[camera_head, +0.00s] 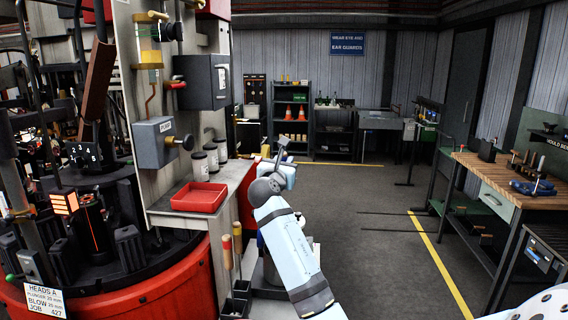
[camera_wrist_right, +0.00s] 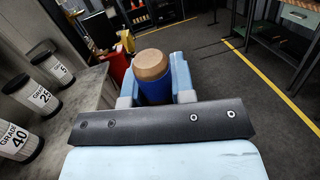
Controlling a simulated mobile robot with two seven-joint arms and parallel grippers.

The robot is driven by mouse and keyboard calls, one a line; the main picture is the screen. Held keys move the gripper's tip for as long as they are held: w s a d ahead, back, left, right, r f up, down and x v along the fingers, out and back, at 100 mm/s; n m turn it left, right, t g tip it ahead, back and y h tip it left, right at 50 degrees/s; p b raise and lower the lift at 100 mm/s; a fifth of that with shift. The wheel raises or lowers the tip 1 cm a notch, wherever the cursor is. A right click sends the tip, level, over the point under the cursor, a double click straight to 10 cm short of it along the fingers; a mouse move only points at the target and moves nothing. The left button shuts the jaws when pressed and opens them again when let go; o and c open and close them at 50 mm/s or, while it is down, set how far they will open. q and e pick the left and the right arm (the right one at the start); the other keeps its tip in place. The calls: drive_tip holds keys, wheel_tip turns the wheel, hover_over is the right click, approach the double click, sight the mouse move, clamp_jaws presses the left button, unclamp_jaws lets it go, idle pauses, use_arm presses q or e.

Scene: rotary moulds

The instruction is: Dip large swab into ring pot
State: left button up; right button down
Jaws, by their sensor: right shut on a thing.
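My right gripper (camera_head: 284,168) is beside the grey counter on the left; its fingers are partly hidden in the head view. In the right wrist view, its light blue fingers are shut on a blue cylinder with a tan, rounded top (camera_wrist_right: 153,72). I take this to be the large swab, but its far end is hidden. I cannot tell which vessel is the ring pot. My left gripper is not in view.
A red tray (camera_head: 199,197) lies on the counter before the pots. Two handled tools (camera_head: 227,250) stand upright in a holder below the counter edge. The rotary machine (camera_head: 100,220) fills the left. A wooden workbench (camera_head: 505,180) stands right; the floor between is open.

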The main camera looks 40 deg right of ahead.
drive_tip(key=shift+f, duration=0.9)
drive_tip(key=shift+f+b, duration=0.35)
drive_tip(key=shift+f, duration=1.75)
drive_tip(key=shift+r, duration=0.15)
